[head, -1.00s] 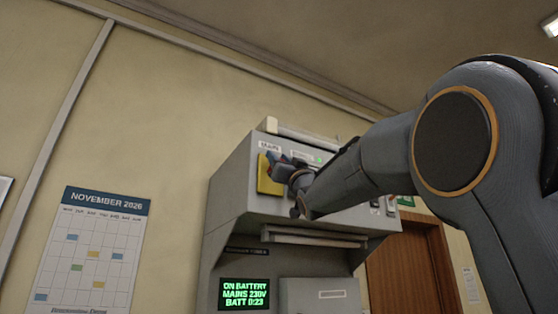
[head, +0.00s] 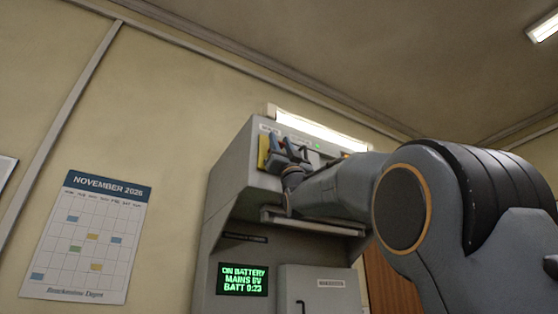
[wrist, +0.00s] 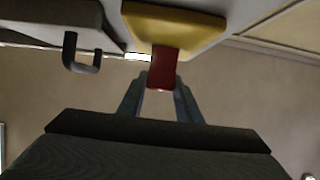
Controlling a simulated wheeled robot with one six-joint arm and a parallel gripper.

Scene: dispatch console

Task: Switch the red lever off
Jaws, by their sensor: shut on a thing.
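The red lever (wrist: 163,68) sticks out of a yellow plate (wrist: 175,28) in the wrist view. My gripper (wrist: 162,86) has a finger on each side of the lever's end and is shut on it. In the head view the yellow plate (head: 263,151) is at the upper left of the grey console's face, under a label. My gripper (head: 282,150) is against it there and hides the lever. A green-lit screen (head: 243,279) reads "ON BATTERY", a mains line that looks near zero volts, and "BATT 0:23".
A dark handle (wrist: 82,58) stands out beside the yellow plate in the wrist view. A ledge (head: 310,223) juts out below the console's upper face. A wall calendar (head: 88,236) hangs at the left, clear of my arm.

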